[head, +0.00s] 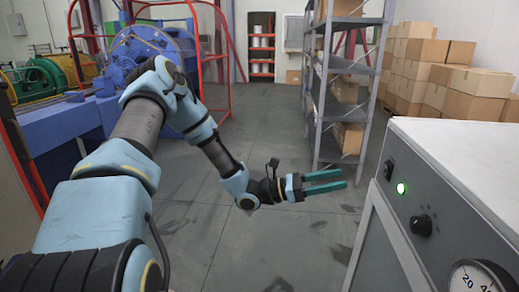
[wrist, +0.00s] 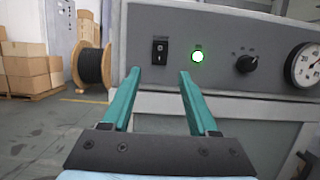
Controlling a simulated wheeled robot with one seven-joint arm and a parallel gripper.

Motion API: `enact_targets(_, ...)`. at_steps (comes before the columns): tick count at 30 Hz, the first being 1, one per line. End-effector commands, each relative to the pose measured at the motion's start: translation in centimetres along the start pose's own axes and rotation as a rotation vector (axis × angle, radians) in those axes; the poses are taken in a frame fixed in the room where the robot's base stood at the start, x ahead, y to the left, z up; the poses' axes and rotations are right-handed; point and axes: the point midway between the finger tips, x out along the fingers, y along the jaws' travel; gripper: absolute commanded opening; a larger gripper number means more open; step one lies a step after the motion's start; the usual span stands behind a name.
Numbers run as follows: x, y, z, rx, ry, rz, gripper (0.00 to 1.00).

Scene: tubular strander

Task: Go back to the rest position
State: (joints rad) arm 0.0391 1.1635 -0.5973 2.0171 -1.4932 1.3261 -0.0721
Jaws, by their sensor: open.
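My gripper (head: 325,181) is open and empty in the head view, held over the grey floor to the left of a grey cabinet. Its two green fingers point right, toward the cabinet. In the wrist view my gripper (wrist: 159,76) shows its two fingers apart, with nothing between them. Behind them is the cabinet's front panel (wrist: 225,32), with a black switch (wrist: 160,51), a lit green lamp (wrist: 197,56), a black knob (wrist: 246,64) and a round gauge (wrist: 307,66). The fingers appear apart from the panel.
The cabinet (head: 468,150) stands close on the right. A metal shelf (head: 343,70) with boxes is behind my gripper. Cardboard boxes (head: 445,80) are stacked at back right. A blue machine (head: 65,130) and red frame (head: 215,50) are at left. The middle floor (head: 255,125) is clear.

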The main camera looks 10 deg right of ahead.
Motion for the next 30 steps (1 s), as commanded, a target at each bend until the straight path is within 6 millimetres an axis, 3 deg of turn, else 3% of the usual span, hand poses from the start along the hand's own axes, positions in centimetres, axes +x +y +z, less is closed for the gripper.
enact_targets(4, -0.4, -1.2, -0.1, 0.029, 0.062, -0.053, 0.6)
enact_targets(8, -2.4, -4.5, -0.7, 0.118, 0.249, -0.2, 0.6)
enact_targets(12, -7.5, -8.6, -1.5, 0.257, 0.535, -0.408, 0.6)
enact_targets(17, -15.0, -11.5, -0.9, 0.424, 0.853, -0.621, 0.6)
enact_targets(24, -26.5, -13.3, 3.7, 0.69, 1.293, -0.894, 0.6)
enact_targets(30, -32.7, -13.9, 8.7, 0.881, 1.556, -1.06, 0.6)
